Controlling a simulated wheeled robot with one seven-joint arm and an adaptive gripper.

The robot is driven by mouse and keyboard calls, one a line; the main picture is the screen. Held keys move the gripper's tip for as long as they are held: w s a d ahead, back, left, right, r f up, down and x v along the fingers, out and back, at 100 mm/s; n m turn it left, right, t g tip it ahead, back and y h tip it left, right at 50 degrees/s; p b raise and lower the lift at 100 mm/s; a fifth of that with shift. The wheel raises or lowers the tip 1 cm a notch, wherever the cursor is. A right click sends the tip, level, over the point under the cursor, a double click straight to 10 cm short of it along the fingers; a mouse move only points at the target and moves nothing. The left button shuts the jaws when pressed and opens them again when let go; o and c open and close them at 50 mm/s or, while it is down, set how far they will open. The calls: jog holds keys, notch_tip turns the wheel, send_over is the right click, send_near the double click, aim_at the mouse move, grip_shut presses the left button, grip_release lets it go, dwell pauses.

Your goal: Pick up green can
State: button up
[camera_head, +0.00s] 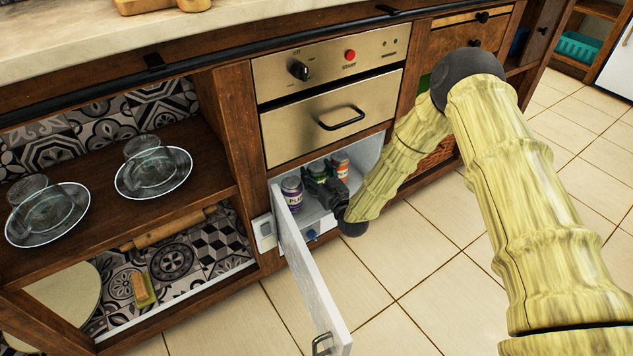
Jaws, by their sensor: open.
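A green can (317,171) stands in the small white-lined compartment under the oven front, between a purple can (292,191) on its left and an orange-red can (341,166) on its right. My gripper (318,188) is open at the mouth of this compartment, in front of the green can and close to it. It hides the lower part of the green can. I cannot tell whether the fingers touch it or are around it.
The compartment's white door (309,275) stands open toward the floor on the left. Left shelves hold glass bowls on plates (152,170), a rolling pin (170,231) and a sponge (143,289). A wicker basket (437,154) is right. The tiled floor (430,285) is clear.

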jog(key=c, duration=0.9)
jog(key=shift+c, duration=0.3)
jog(key=shift+r, duration=0.15)
